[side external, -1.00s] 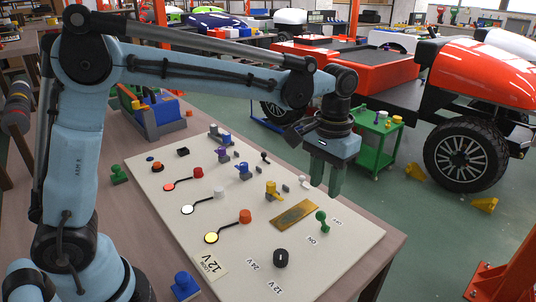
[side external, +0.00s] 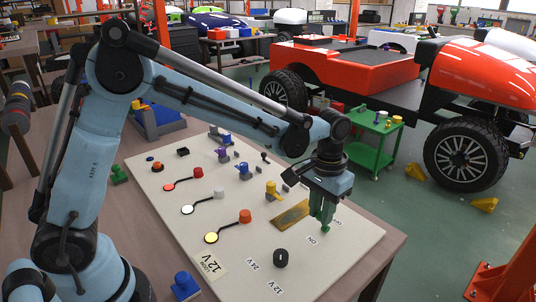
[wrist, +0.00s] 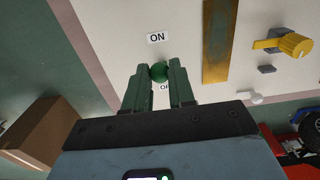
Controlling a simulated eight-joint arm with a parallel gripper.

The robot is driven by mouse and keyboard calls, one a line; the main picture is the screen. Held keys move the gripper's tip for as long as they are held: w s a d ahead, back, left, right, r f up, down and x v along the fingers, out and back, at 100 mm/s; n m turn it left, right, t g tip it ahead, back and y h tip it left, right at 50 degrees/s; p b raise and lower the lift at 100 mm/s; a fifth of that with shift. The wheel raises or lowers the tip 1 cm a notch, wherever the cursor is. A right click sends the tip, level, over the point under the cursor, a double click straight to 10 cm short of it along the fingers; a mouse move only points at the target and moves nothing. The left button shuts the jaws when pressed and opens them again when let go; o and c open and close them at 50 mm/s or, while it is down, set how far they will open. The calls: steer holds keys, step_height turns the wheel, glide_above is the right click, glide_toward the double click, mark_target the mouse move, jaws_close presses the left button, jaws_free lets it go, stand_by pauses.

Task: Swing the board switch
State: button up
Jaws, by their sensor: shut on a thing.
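The board switch is a green lever with a round knob, near the right corner of the cream board (side external: 225,240). In the wrist view its green knob (wrist: 159,72) sits between my two green fingers. My gripper (side external: 323,224) points down at the board and is shut on the knob; it fills the lower middle of the wrist view (wrist: 160,80). The ON label (wrist: 156,38) is clear beyond the knob, and the OFF label (wrist: 165,87) is partly hidden between the fingers. My fingers hide most of the switch in the side view.
A brass plate (side external: 291,215) lies beside the switch. A green cart (side external: 376,140) stands behind the table.

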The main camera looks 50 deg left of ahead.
steer(key=shift+w+r, duration=0.3)
steer(key=shift+w, duration=1.65)
steer(key=shift+w+f, duration=0.15)
steer(key=shift+w, duration=0.6)
